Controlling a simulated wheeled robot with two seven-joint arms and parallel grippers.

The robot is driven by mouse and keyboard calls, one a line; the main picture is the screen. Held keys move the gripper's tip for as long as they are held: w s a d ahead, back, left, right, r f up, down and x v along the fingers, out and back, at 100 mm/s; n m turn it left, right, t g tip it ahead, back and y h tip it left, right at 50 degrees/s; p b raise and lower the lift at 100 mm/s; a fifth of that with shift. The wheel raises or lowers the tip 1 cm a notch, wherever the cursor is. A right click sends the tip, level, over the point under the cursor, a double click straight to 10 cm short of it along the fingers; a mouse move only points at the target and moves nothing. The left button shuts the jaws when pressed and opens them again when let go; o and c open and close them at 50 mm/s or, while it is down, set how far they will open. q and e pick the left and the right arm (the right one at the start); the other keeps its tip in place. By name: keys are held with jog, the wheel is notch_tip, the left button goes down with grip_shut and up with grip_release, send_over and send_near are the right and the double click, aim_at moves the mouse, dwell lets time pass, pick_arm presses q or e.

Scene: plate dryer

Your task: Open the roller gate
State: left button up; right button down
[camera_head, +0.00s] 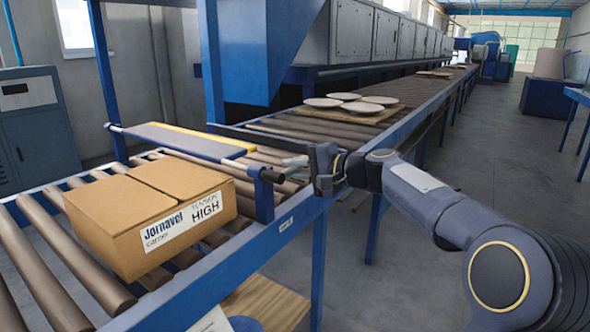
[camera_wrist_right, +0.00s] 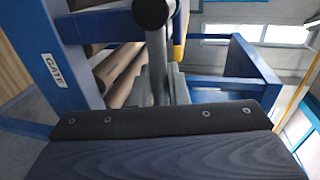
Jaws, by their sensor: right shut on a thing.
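The roller gate (camera_head: 185,143) is a blue panel with a yellow edge strip, spanning the roller conveyor just behind the cardboard box. A blue post (camera_head: 264,200) stands at its near end, on the conveyor's side rail. My right gripper (camera_head: 298,161) is at this near end, shut on the gate's handle, which its fingers partly hide. In the right wrist view the grey handle bar (camera_wrist_right: 157,62) with a black round end runs up from between my fingers (camera_wrist_right: 172,88). A "GATE" label (camera_wrist_right: 53,70) shows on the blue frame there. My left gripper is not in view.
A cardboard box (camera_head: 150,215) marked "HIGH" sits on the rollers on the near side of the gate. Beyond the gate, several round plates (camera_head: 345,97) lie on a board on the conveyor. A blue machine stands over the line.

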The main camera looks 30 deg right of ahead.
jog(key=c, duration=1.5)
grip_release()
jog(key=v, duration=0.8)
jog(key=shift+p, duration=0.4)
jog(key=shift+w, duration=0.1)
